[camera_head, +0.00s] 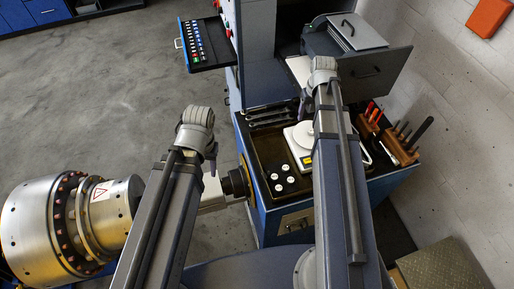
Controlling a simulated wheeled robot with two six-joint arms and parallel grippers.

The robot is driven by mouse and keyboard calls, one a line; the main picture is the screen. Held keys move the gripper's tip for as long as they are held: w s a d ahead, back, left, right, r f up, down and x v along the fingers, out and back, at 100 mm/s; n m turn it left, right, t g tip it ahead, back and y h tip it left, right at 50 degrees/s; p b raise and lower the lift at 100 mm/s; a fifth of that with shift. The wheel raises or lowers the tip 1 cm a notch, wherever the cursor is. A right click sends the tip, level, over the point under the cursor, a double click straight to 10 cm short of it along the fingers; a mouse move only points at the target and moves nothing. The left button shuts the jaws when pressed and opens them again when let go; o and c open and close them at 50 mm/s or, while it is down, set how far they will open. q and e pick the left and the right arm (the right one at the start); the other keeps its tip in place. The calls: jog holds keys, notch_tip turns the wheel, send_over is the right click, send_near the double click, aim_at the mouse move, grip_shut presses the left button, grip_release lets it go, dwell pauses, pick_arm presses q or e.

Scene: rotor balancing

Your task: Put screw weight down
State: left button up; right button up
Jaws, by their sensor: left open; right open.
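Several small round white-topped pieces, which look like screw weights (283,178), stand in a group on the dark tray top (262,150) of the blue cabinet. A white scale (302,150) sits just right of and behind them, partly covered by my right arm. My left gripper (212,168) hangs left of the cabinet, near the rotor shaft, open, and I see nothing in it. My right gripper (303,108) is above the back of the cabinet top, behind the scale, open, mostly hidden by its wrist; no weight is visible in it.
A large metal rotor (45,230) with a shaft lies at left. Wrenches (268,115) lie at the cabinet's back. Wooden holders (398,148) with red- and black-handled tools stand at its right. Floor at left is clear.

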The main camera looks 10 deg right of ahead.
jog(key=s+a+n, duration=0.1)
jog(key=s+a, duration=0.4)
jog(key=a, duration=0.3)
jog(key=s+a+n+g, duration=0.1)
jog(key=s+a, duration=0.3)
jog(key=a, duration=0.5)
jog(key=s+a+n+h, duration=0.1)
jog(key=s+a+n, duration=0.1)
jog(key=s+a, duration=0.3)
jog(key=a, duration=0.4)
jog(key=shift+s+a, duration=0.15)
jog(key=shift+s, duration=0.15)
jog(key=shift+f+n+g, duration=0.1)
jog(key=shift+n+g, duration=0.2)
notch_tip(320, 180, down, 17)
jog(key=b, duration=1.7)
jog(key=shift+f, duration=0.1)
